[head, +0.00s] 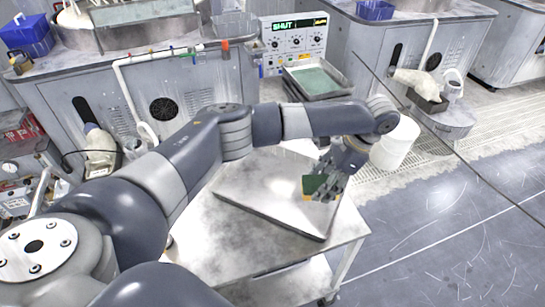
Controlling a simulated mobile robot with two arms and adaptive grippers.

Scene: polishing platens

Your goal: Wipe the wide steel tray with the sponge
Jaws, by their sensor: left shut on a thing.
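The wide steel tray (258,207) lies on a metal cart in the middle of the head view, its surface marked with cloudy smudges. My left gripper (325,193) is over the right part of the tray and shut on a sponge (309,186), green on top with a yellowish edge. The sponge is low over the tray; I cannot tell whether it touches. My left arm crosses above the tray and hides part of its far side. My right gripper is not in view.
The cart top (213,238) is bare in front of the tray. Behind it stand grey polishing machines, a control panel (294,42) and a smaller tray with a greenish inside (314,80). A blue bin (27,35) is at the far left. Floor is open at right.

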